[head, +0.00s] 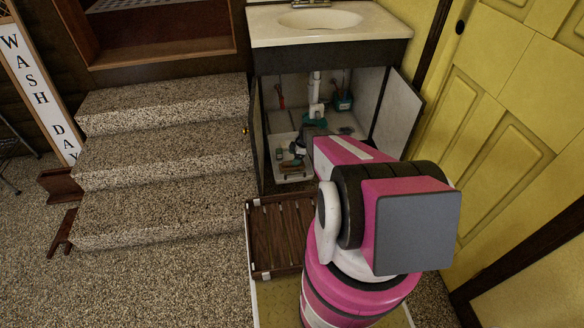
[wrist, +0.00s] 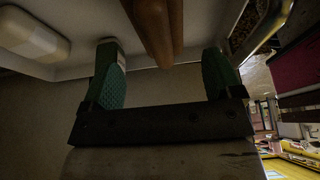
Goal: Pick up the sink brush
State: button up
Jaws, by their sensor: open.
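My gripper (wrist: 160,52) is open, with its two green fingers apart and nothing held between them. A brown, rounded wooden piece (wrist: 157,28) lies just ahead, between the finger lines in the wrist view; it looks like part of the sink brush, but only a portion shows. In the head view, my gripper (head: 299,149) reaches into the open cabinet under the sink, low over a white tray (head: 293,180). Small items lie in the tray, including a brownish one (head: 291,166). My arm hides part of the cabinet floor.
The sink cabinet's right door (head: 397,112) stands open beside my arm. A white drain pipe (head: 315,95) and a teal container (head: 342,99) are inside. A cream block (wrist: 32,35) sits left in the wrist view. A wooden slatted rack (head: 280,237) lies in front; speckled steps (head: 160,155) are left.

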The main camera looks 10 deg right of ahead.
jog(key=shift+d+x, duration=0.2)
jog(key=shift+x, duration=2.65)
jog(key=shift+f, duration=0.35)
jog(key=c, duration=1.1)
